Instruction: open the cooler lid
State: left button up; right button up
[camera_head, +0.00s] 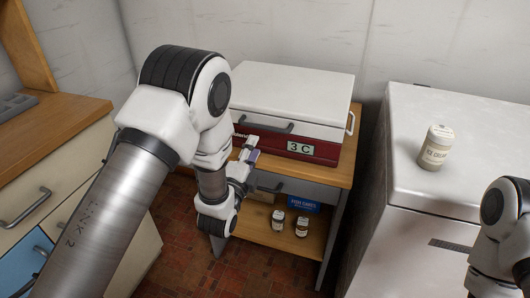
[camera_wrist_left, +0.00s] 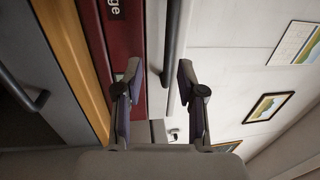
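The cooler (camera_head: 325,152) is a red box with a white lid (camera_head: 290,92) and a "3 C" label, standing on a wooden-topped cabinet. The lid is shut. A dark bar handle (camera_head: 265,124) is on its front edge, and it also shows in the left wrist view (camera_wrist_left: 174,40). My left gripper (camera_head: 249,150) is at the cooler's front left, just below the handle. In the left wrist view its fingers (camera_wrist_left: 161,82) are apart, with the handle bar lined up between them, nearer the right finger. I cannot tell whether they touch it. My right gripper is out of view.
The cabinet (camera_head: 343,175) has a grey drawer and an open shelf with two jars (camera_head: 290,221) and a blue box. A white appliance (camera_head: 430,120) with a white jar (camera_head: 436,147) stands right. A wooden counter (camera_head: 50,125) with drawers is left.

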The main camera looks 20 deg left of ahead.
aim_at(263, 127)
pick_arm(q)
jog(key=shift+t, duration=0.3)
jog(key=w, duration=0.2)
jog(key=w+r, duration=0.1)
jog(key=w, duration=0.2)
jog(key=w+r, duration=0.1)
jog(key=w, duration=0.1)
jog(key=shift+w+d+r, duration=0.1)
jog(key=shift+w+d, duration=0.15)
jog(key=shift+w, duration=0.05)
jog(key=shift+c, duration=0.2)
grip_shut()
jog(key=shift+r, duration=0.1)
